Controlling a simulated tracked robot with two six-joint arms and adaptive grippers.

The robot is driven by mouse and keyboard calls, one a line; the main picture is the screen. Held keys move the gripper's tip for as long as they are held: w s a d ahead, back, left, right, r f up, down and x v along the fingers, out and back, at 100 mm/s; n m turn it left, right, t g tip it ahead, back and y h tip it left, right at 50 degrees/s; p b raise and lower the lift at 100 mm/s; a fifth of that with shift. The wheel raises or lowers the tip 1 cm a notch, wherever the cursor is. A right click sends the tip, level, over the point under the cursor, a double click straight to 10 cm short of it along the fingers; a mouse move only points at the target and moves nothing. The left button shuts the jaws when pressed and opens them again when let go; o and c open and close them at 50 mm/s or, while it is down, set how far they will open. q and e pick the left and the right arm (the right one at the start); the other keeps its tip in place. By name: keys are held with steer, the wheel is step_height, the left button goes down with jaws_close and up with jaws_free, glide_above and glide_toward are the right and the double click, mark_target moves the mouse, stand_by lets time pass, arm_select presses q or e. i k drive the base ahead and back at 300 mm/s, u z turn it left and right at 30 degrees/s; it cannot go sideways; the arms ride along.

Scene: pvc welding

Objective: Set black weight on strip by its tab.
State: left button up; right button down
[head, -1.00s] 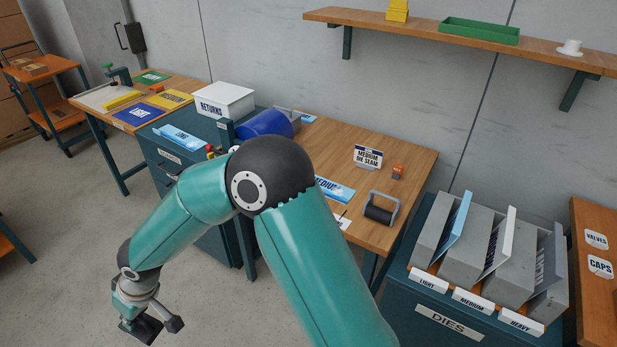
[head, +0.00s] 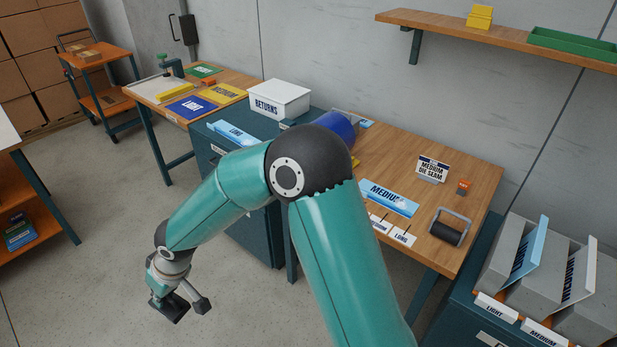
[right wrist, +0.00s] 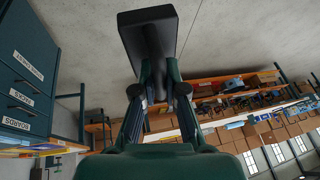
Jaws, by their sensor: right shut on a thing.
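My right gripper (head: 165,292) is shut on the black weight (head: 171,309), low over the floor at the left in the head view. In the right wrist view, the weight (right wrist: 147,17) shows as a dark block with a narrower part, seemingly its tab, between the fingers of the right gripper (right wrist: 158,82). The weight touches no bench. I cannot pick out the strip with certainty. A pale board with a green clamp (head: 164,66) lies on the far-left bench. My left gripper is not in view.
The far-left wooden bench (head: 228,79) carries yellow, blue and green mats. The white RETURNS box (head: 279,99) stands on a dark cabinet. The wooden workbench (head: 408,151) holds labels and a black roller (head: 449,231). An orange cart (head: 97,61) stands behind open floor.

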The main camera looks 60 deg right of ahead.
mark_target(368, 188)
steer(key=u, duration=0.2)
steer(key=i, duration=0.75)
steer(key=z, duration=1.15)
